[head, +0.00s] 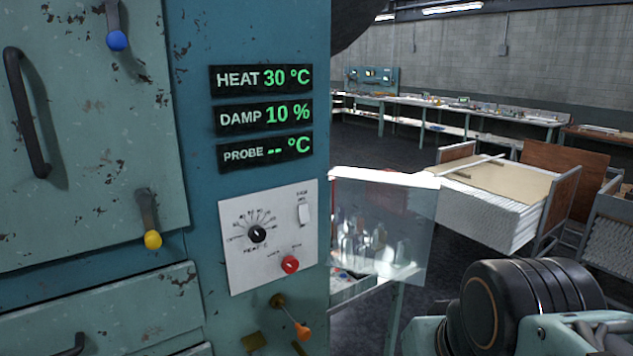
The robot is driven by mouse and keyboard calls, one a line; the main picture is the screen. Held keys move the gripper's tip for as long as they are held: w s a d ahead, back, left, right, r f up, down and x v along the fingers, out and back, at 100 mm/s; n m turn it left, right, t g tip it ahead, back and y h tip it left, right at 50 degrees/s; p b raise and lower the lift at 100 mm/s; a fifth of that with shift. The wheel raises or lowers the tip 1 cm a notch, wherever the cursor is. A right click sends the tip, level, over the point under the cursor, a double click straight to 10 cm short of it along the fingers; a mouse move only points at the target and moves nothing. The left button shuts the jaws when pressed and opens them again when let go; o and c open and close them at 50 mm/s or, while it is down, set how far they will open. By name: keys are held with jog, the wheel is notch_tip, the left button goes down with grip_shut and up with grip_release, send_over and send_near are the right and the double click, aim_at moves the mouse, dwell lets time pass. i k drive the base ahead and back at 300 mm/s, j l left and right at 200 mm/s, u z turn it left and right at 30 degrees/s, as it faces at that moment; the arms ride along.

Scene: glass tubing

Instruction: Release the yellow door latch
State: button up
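The yellow door latch (152,239) is a short dark lever with a yellow knob at its lower end, pointing down. It sits at the lower right corner of the worn teal cabinet door (90,130), which looks closed. A similar latch with a blue knob (117,40) is at the door's upper right. A dark bar handle (27,112) is on the door's left part. Part of my arm shows at the lower right, well apart from the latch. My gripper is not in view.
Right of the door are displays (262,115) and a white control panel (269,237) with a black dial and red knob. An orange-tipped lever (302,330) sticks out below. A clear pane (380,230) and a white crate (490,205) stand to the right. Dark floor lies beyond.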

aim_at(153, 240)
jog(key=u, duration=1.4)
jog(key=i+j+u, duration=0.15)
jog(key=u, duration=0.15)
jog(key=j, duration=0.1)
